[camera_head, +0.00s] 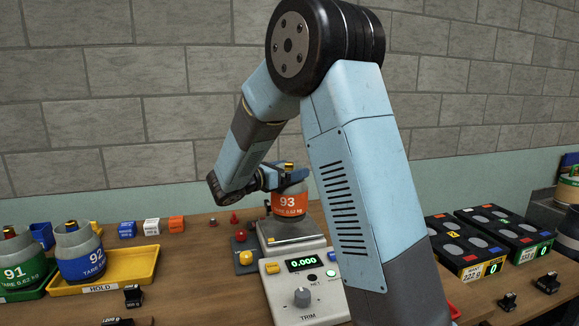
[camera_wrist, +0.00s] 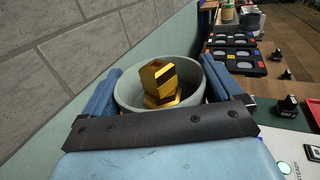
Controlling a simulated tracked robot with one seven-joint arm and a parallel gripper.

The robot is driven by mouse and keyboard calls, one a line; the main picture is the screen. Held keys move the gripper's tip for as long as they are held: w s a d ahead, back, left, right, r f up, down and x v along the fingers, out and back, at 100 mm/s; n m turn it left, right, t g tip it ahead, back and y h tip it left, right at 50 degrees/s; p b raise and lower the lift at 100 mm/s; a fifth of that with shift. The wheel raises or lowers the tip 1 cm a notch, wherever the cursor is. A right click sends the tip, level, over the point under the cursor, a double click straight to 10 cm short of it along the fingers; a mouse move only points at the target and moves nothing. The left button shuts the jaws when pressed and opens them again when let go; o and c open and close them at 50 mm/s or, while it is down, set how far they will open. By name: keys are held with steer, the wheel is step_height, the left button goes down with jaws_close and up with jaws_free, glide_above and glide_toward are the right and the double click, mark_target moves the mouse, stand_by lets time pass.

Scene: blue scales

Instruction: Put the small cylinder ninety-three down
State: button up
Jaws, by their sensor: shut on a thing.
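The small cylinder 93 (camera_head: 286,205) is grey with an orange label reading "93" and "TARE 0.62 kg". It stands upright at the scale's metal pan (camera_head: 292,238); I cannot tell whether its base touches the pan. The scale's green display (camera_head: 303,262) reads 0.000. My gripper (camera_head: 284,178) is shut on the cylinder's upper part. The cylinder's lower part is hidden there.
Cylinders 91 (camera_head: 17,262) and 92 (camera_head: 80,254) stand at left, 92 in a yellow HOLD tray (camera_head: 130,274). Blue, white and orange blocks (camera_head: 151,226) sit behind. Black display units (camera_head: 470,250) stand at right. My arm hides part of the table.

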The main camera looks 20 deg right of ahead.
steer(key=shift+w+f, duration=0.2)
step_height(320, 180, down, 3)
steer(key=shift+w+d+f, duration=0.1)
steer(key=o, duration=1.7)
steer(key=shift+f, duration=0.1)
steer(key=v, duration=1.2)
